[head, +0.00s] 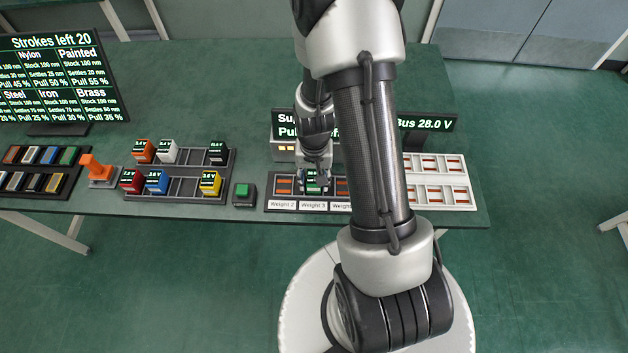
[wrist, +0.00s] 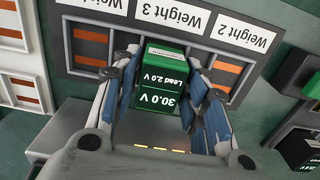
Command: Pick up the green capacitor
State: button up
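The green capacitor (wrist: 162,92) has a green body and a dark label reading 30.0 V and Lead 2.0 V. It sits at the Weight 3 slot of the dark slotted rack (wrist: 90,35). My gripper (wrist: 165,105) has a blue-padded finger along each side of it.
A green button box (head: 244,192) stands just left of the rack. A tray (head: 185,187) of coloured capacitors is farther left, near an orange lever (head: 97,167). A white slotted panel (head: 440,180) is at the right. A display (head: 425,125) stands behind.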

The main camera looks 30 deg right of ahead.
grip_shut()
jog(key=shift+r, duration=0.1)
